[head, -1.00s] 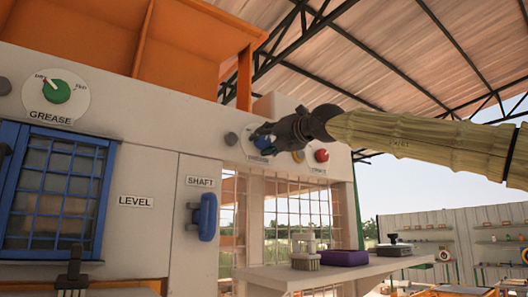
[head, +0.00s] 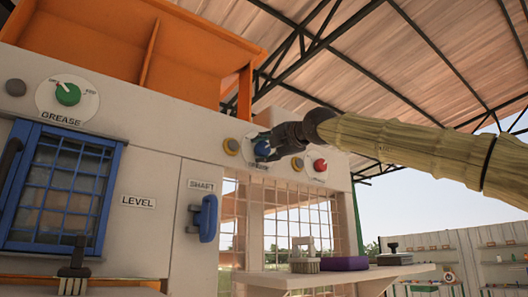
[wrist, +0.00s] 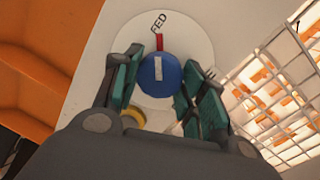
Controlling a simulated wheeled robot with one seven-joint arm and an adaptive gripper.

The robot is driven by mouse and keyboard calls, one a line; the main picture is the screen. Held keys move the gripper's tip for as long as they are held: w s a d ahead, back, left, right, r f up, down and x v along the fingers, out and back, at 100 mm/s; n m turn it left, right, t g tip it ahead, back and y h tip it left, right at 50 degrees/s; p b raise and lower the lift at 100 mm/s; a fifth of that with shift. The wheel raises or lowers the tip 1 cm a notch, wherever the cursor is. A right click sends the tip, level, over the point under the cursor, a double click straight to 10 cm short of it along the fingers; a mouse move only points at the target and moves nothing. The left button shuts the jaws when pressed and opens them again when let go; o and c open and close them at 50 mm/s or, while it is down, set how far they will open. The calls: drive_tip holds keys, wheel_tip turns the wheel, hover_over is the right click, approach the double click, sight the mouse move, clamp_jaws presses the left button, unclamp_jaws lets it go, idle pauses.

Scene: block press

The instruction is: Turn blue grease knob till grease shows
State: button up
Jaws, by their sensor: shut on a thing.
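My gripper (head: 268,148) is shut on the blue knob (head: 262,148), with one finger on each side of it in the wrist view (wrist: 158,80). The knob sits on a round white dial (wrist: 186,30). Its white pointer bar lines up with a red mark (wrist: 159,42) beside the word FED. A second label on the dial is partly hidden by the right finger.
A red button (head: 320,165) and a yellow-ringed one (head: 297,163) are close right of my gripper. Below are a barred opening (head: 285,215), a blue SHAFT handle (head: 208,218) and a shelf (head: 340,277) with several items. An orange hopper (head: 190,60) rises above the panel.

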drive_tip(key=shift+f, duration=0.1)
drive_tip(key=o, duration=1)
drive_tip(key=shift+d, duration=0.2)
drive_tip(key=shift+s, duration=0.2)
drive_tip(key=shift+s+d, duration=0.2)
drive_tip(key=shift+s, duration=0.1)
drive_tip(key=v, duration=1.1)
drive_tip(key=shift+d, duration=0.15)
